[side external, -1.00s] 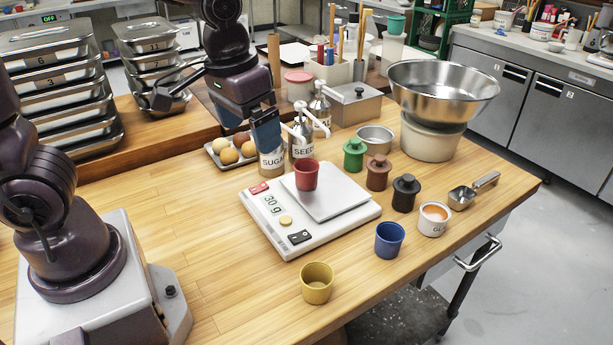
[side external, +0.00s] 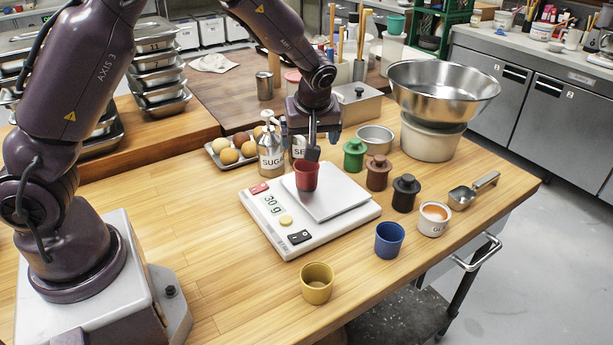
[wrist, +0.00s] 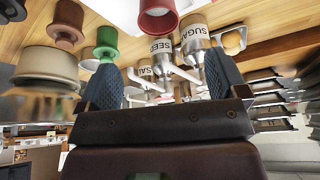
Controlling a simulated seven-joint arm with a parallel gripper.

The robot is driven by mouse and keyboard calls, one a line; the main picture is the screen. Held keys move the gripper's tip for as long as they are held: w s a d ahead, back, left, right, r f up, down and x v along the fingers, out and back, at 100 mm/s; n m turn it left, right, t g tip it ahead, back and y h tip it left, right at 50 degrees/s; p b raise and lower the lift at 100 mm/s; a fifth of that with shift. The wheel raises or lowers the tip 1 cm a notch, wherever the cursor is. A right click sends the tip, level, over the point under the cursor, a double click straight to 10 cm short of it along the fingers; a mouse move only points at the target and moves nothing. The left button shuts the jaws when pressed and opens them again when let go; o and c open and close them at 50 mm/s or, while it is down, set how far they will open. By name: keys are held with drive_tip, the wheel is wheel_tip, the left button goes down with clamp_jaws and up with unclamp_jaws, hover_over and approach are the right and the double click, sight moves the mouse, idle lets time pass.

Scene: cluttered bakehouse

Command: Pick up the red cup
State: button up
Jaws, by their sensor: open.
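The red cup (side external: 306,178) stands upright on the metal plate of the white kitchen scale (side external: 280,245), whose display reads 30 g. My gripper (side external: 313,152) is just above and behind the cup in the side view, fingers pointing down. In the wrist view the two blue fingers of my gripper (wrist: 164,82) are spread apart with nothing held between them. The red cup (wrist: 158,17) shows at the top edge there, beyond the fingertips and partly cut off.
A blue cup (side external: 389,240) and a yellow cup (side external: 317,283) stand in front. Green (side external: 354,154), brown (side external: 378,173) and black (side external: 405,193) lidded pieces stand right of the scale. The sugar dispenser (side external: 270,152) and an egg tray (side external: 212,155) are behind. Bare wood lies left of the scale.

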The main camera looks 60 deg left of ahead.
sight(307, 163)
drive_tip(key=x, duration=1)
drive_tip(key=shift+d, duration=0.15)
drive_tip(key=c, duration=1.1)
drive_tip(key=shift+r, duration=0.15)
